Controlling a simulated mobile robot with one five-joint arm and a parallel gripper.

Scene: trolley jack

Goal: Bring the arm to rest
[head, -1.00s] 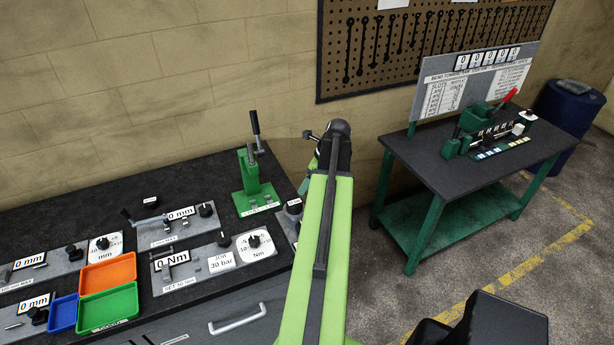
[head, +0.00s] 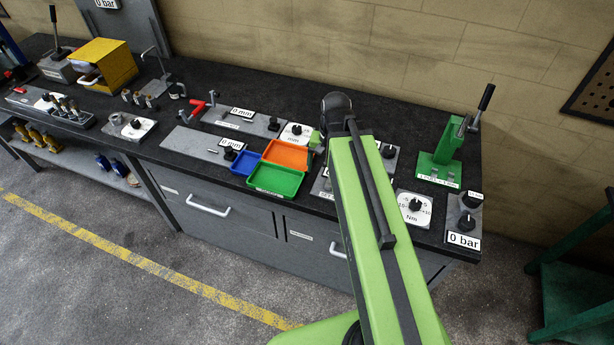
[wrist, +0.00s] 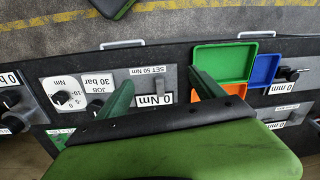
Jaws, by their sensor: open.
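My green arm (head: 375,230) reaches out over the dark workbench (head: 300,105) in the head view, its elbow end above the bench. My gripper (wrist: 160,80) shows in the wrist view as two green fingers spread apart, with nothing between them. It is above the bench by the "0 Nm" label (wrist: 154,99) and the "SET 50 Nm" plate (wrist: 148,71). The right finger overlaps the green tray in the picture; I cannot tell the height between them. In the head view the gripper is mostly hidden behind my arm.
Blue (head: 244,163), orange (head: 287,154) and green (head: 276,180) trays sit on the bench left of my arm. A green lever press (head: 440,165) stands to the right. A yellow box (head: 103,64) is far left. The floor with a yellow line (head: 150,265) is clear in front.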

